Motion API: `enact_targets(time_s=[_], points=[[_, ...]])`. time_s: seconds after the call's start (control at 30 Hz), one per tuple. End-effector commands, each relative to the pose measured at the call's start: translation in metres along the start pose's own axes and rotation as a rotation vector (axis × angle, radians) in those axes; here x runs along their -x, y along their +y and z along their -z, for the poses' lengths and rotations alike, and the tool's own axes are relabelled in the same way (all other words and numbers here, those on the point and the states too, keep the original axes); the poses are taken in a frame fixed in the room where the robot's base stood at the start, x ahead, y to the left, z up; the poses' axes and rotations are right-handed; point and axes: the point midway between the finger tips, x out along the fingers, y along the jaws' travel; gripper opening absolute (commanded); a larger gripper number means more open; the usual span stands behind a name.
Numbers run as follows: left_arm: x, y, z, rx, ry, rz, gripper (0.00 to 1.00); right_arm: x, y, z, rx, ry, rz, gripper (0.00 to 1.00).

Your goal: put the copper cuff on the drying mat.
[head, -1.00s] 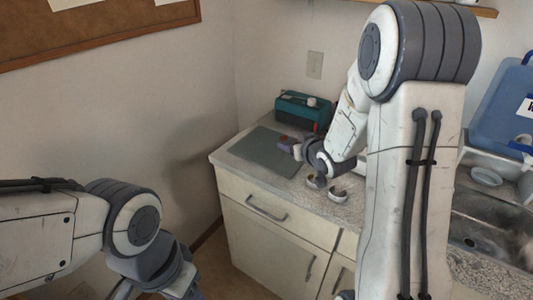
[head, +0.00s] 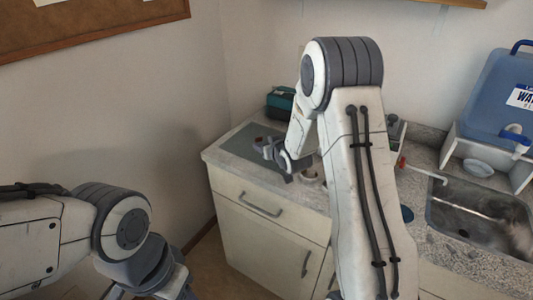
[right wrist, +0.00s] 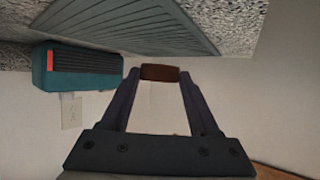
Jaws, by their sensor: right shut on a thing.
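The copper cuff (right wrist: 160,73) is a reddish-brown band between my right gripper's fingertips in the right wrist view. In the head view it is a small dark reddish spot (head: 258,140) at the gripper's tip. My right gripper (head: 264,145) is shut on it, by the right side of the drying mat. The drying mat (head: 233,147) is a flat grey-green sheet on the left end of the counter. Its ribbed surface also shows in the right wrist view (right wrist: 125,22), with the cuff apart from it in the picture. My left gripper's fingers are out of view.
A teal box-like device (head: 279,103) stands behind the mat. A sink (head: 475,215) and blue water container (head: 500,95) are at right. The visible mat surface looks clear.

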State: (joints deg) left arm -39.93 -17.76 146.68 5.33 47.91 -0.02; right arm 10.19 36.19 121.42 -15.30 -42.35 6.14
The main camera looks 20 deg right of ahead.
Motion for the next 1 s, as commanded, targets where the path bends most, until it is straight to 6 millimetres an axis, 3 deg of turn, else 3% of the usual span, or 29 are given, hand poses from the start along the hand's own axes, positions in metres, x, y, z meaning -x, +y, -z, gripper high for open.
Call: enact_targets(time_s=[0.2,0.67,0.7,0.73,1.0], points=[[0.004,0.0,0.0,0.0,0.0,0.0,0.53,-0.013,0.001,-0.029,-0.001,-0.004,0.0,0.09],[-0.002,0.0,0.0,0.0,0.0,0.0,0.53,-0.017,0.001,-0.038,0.0,-0.001,-0.001,0.09],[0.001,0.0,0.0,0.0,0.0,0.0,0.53,-0.016,0.001,-0.036,0.0,-0.001,-0.001,0.77],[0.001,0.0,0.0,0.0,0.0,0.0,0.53,-0.016,0.001,-0.036,0.0,-0.001,0.0,0.89],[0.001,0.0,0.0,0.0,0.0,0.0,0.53,-0.016,0.0,-0.036,0.0,-0.001,0.0,0.92]])
